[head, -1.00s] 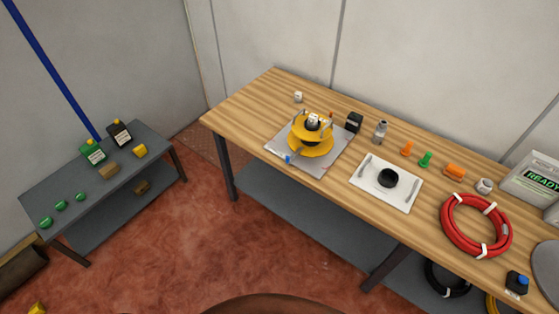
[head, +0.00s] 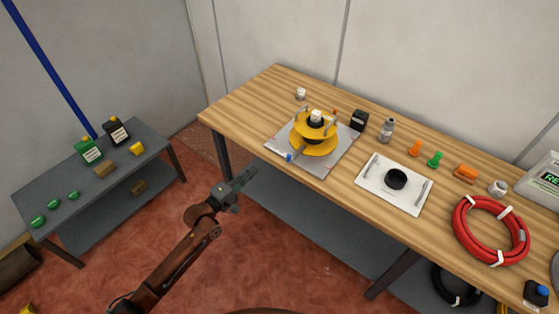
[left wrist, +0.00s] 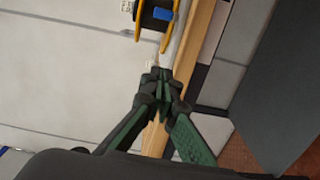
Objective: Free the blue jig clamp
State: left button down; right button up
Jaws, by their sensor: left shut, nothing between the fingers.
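The blue jig clamp (head: 289,157) shows as a small blue end at the front left corner of a grey metal plate (head: 322,167) on the wooden bench. A yellow jig or reel (head: 313,144) with a black core and upright metal posts stands on that plate. In the left wrist view a blue block (left wrist: 163,14), seemingly the clamp's end, shows at the top in front of yellow and black parts. My left gripper (head: 249,174) is shut and empty, in front of the bench edge and apart from the clamp. Its fingers also show in the left wrist view (left wrist: 162,76).
Right of the jig stand a black box (head: 359,120), a bottle (head: 387,131) and a white tray (head: 377,195) with a black ring. A red hose coil (head: 462,230) lies farther right. A low grey table (head: 105,199) stands at the left, with open red floor between.

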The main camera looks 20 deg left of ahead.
pick_arm(q)
jog(key=shift+d+r, duration=0.3)
jog(key=shift+r, duration=0.4)
jog(key=shift+w, duration=0.1)
jog(key=w+d, duration=0.4)
jog(key=w+d+b, duration=0.1)
jog(key=w+d, duration=0.2)
jog(key=w, duration=0.1)
jog(key=shift+w+d+b, duration=0.25)
jog(key=shift+d+b, duration=0.05)
jog(key=shift+d, duration=0.1)
pick_arm(e)
jog(key=shift+s+d+f, duration=0.15)
jog(key=shift+s+f, duration=0.35)
jog(key=shift+f, duration=0.3)
pick_arm(q)
jog(key=shift+d, duration=0.15)
pick_arm(e)
jog(key=shift+r, duration=0.1)
jog(key=shift+r, duration=0.1)
